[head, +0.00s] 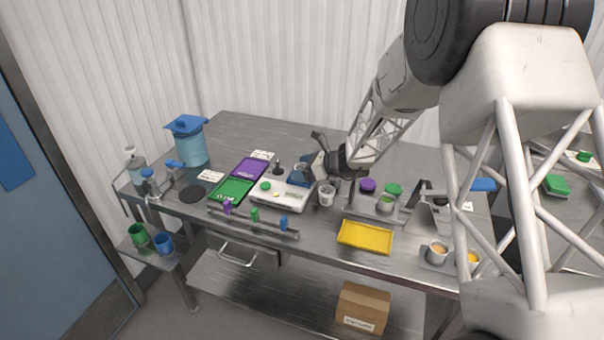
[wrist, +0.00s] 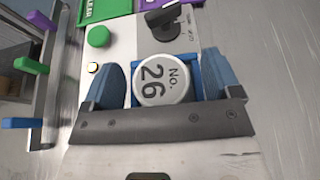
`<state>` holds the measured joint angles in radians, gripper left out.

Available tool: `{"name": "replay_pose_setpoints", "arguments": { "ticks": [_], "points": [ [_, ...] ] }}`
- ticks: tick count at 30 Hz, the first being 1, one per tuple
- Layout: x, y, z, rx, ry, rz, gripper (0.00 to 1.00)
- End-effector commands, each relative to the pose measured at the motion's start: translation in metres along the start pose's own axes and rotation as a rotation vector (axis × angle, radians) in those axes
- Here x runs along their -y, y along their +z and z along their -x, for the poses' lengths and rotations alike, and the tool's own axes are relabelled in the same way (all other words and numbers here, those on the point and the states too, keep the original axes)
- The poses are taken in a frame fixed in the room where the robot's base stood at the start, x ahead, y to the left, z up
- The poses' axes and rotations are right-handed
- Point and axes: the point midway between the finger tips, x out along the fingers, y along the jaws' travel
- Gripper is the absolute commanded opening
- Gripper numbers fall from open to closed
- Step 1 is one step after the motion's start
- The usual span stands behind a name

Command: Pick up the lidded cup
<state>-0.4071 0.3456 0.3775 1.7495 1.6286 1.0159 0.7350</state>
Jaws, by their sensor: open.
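The lidded cup (wrist: 165,80) shows in the wrist view as a round white lid marked "No. 26", seen from above. It sits in a blue holder (wrist: 194,68). My gripper (wrist: 163,82) is open, with one blue-grey finger on each side of the lid. Gaps show between the fingers and the lid, so it is not gripped.
A black-handled knob (wrist: 163,18) is just beyond the cup. A clear cup (head: 327,197), a yellow tray (head: 365,249) and purple (head: 250,168) and green (head: 231,190) trays are near.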

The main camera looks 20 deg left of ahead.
Motion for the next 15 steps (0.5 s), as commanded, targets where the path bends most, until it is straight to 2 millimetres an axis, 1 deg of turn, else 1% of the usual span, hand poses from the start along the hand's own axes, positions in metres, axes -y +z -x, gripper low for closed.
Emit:
{"name": "replay_pose_setpoints", "arguments": {
  "ticks": [10,11,15],
  "points": [
    [0.0001,0.0002,0.0002,0.0,0.0,0.0,0.84],
    [0.0001,0.0002,0.0002,0.0,0.0,0.0,0.82],
    [0.0001,0.0002,0.0002,0.0,0.0,0.0,0.61]
  ]
}}
